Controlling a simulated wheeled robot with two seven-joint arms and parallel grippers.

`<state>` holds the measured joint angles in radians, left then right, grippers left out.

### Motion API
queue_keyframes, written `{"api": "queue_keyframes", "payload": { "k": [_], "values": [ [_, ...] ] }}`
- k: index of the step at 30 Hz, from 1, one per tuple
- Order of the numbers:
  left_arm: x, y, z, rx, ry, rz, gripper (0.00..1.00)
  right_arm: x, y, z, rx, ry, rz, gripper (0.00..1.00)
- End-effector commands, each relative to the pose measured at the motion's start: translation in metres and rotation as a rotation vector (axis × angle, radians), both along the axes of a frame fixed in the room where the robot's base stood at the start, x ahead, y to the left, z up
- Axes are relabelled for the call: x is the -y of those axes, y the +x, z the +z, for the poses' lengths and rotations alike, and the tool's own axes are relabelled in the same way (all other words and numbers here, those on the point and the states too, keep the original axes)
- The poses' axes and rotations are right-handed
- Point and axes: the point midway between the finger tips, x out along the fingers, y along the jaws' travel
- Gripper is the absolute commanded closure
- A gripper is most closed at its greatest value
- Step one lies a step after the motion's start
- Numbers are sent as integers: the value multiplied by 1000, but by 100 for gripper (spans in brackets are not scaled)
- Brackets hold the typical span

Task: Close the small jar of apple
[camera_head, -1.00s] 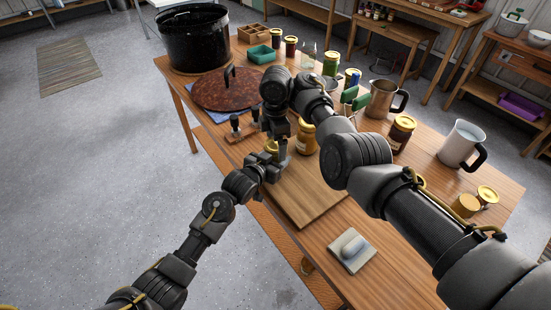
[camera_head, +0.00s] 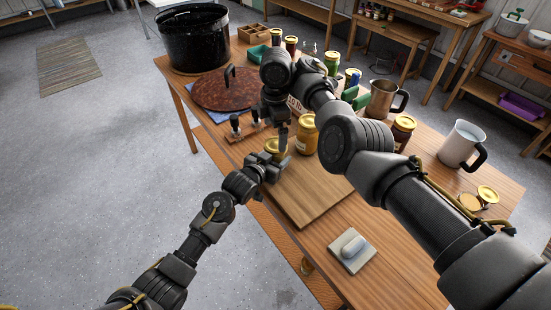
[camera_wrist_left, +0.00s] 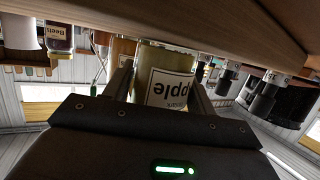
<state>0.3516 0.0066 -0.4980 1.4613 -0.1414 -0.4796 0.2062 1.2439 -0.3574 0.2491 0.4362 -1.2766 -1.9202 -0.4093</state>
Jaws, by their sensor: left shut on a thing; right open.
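My left gripper also shows in the head view (camera_head: 272,163). My right gripper (camera_head: 283,143) is open, pointing down close over the lid; its fingers partly hide the lid.
A larger gold-lidded jar (camera_head: 306,138) stands just right of my grippers. The wooden board (camera_head: 310,195) is bare toward the front.

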Motion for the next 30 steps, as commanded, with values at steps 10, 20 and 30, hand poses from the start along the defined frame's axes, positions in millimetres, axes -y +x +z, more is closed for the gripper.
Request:
{"api": "queue_keyframes", "payload": {
  "k": [10,20,30],
  "values": [
    [-1,0,-1,-2,1,1,100,4,0,21,0,-17,-17,0],
    [-1,0,-1,-2,1,1,100,4,0,87,2,-12,-11,0],
    [-1,0,-1,-2,1,1,100,4,0,119,-1,-8,-10,0]
  ]
}}
